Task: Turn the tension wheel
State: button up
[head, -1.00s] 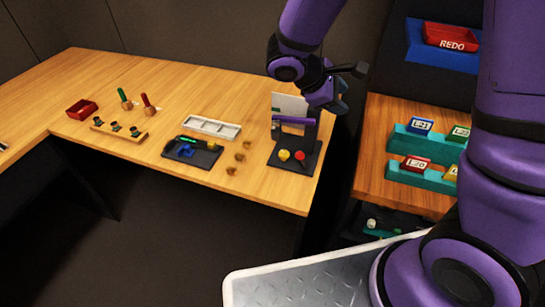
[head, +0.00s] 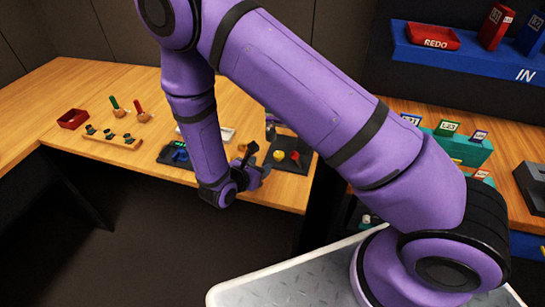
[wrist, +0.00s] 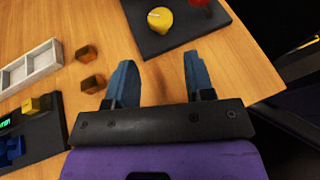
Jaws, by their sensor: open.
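My gripper (wrist: 158,80) is open and empty, its two blue-grey fingers pointing toward a dark plate (wrist: 182,38) near the table edge. A yellow knob (wrist: 160,19) and a red part (wrist: 200,4) sit on that plate, beyond the fingertips and apart from them. A second dark panel (wrist: 38,138) with a green display, blue parts and a small yellow part (wrist: 32,105) lies left of my gripper. I cannot tell which part is the tension wheel. In the head view my gripper (head: 260,172) is just left of and below the yellow knob (head: 279,155).
Two small brown blocks (wrist: 88,54) (wrist: 93,83) lie left of the fingers, beside a white divided tray (wrist: 28,68). A red box (head: 73,119) and a wooden rack (head: 112,140) stand farther left. Shelves with bins (head: 434,38) are at the right.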

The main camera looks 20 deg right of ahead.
aim_at(277, 155)
jog(key=x, duration=1)
jog(key=shift+w+d+f, duration=0.15)
jog(key=shift+d+f, duration=0.05)
jog(key=shift+c, duration=0.5)
jog(key=c, duration=0.5)
